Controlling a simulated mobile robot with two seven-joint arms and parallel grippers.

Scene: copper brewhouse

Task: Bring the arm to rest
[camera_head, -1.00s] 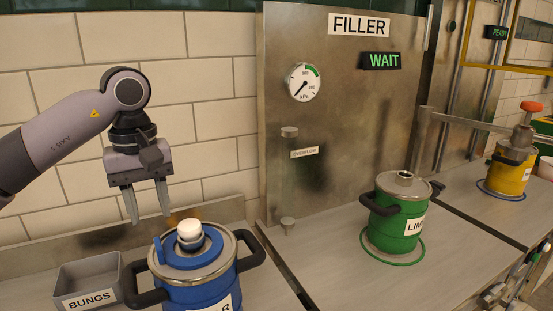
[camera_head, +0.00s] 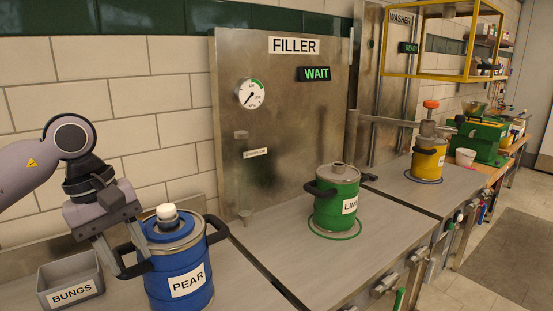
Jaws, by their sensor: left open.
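My left gripper (camera_head: 134,267) points down with its two fingers apart and nothing between the tips. It is at the left of the head view, overlapping the left black handle of the blue PEAR keg (camera_head: 187,284); I cannot tell whether it touches the handle. The keg stands upright on the counter with a white bung (camera_head: 167,212) at the top. The upper left arm links show at the left edge. My right gripper is not in view.
A grey BUNGS bin (camera_head: 71,279) sits left of the PEAR keg. The green keg (camera_head: 335,200) stands inside a green ring before the FILLER panel (camera_head: 294,110), whose display reads WAIT. A yellow keg (camera_head: 428,160) stands farther right. Bare counter lies between the blue and green kegs.

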